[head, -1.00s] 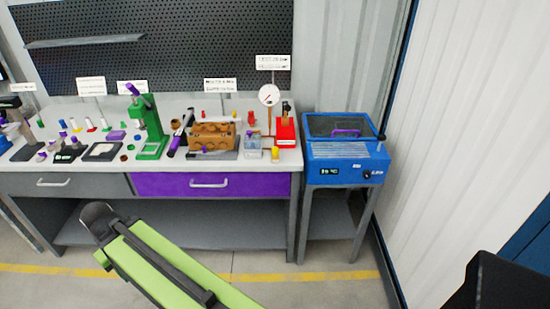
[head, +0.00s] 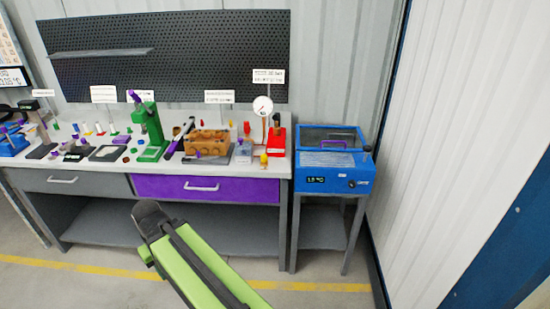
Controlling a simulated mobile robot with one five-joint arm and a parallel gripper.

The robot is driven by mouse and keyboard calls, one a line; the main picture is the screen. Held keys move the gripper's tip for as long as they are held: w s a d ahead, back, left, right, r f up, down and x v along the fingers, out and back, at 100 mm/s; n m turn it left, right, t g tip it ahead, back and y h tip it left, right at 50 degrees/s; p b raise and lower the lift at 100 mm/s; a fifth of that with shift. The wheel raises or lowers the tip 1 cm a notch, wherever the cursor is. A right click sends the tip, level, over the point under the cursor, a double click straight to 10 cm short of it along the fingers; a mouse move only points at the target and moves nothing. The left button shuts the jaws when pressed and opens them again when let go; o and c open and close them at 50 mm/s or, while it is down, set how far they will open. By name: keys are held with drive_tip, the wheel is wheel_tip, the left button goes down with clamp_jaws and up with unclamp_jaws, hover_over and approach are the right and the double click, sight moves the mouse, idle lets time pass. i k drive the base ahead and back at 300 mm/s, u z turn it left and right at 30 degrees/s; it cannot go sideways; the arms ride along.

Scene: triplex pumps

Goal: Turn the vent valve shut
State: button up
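A red test unit (head: 276,140) stands at the right end of the bench, with a round white dial gauge (head: 263,106) on a stem beside it. A small dark fitting (head: 277,120) sits on top of the red unit. I cannot tell for certain which part is the vent valve; parts here are too small to make out a handle's position. My green arm link with its dark end (head: 150,214) shows in front of the bench, below the purple drawer. My gripper's fingers are not visible.
The bench (head: 110,168) carries a green press (head: 150,130), a brown pump block (head: 208,143) and several small parts. A purple drawer (head: 240,190) is closed. A blue lidded unit (head: 325,183) stands on its own frame to the right. Floor to the right front is clear.

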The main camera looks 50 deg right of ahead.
sight(264, 158)
drive_tip(key=z, duration=0.4)
drive_tip(key=i, duration=1)
drive_tip(key=u, duration=0.1)
